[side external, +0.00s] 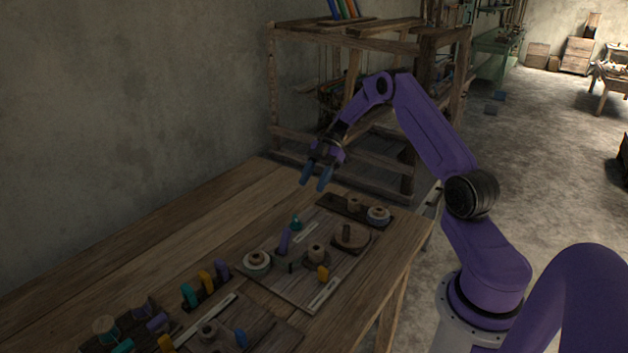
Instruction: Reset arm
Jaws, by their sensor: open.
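My purple arm reaches over the far end of the wooden table (185,236) from the right. My gripper (317,182) points down, its two blue fingers apart with nothing between them. It hangs in the air above the table, apart from the parts on it. A dark tray (330,203) with two spools lies at the far right of the table.
Near the front, a dark rack holds teal, yellow and purple pegs (206,282). More spools and pegs lie at the bottom left. A wooden loom frame (340,140) stands behind the table. The table's left side is bare.

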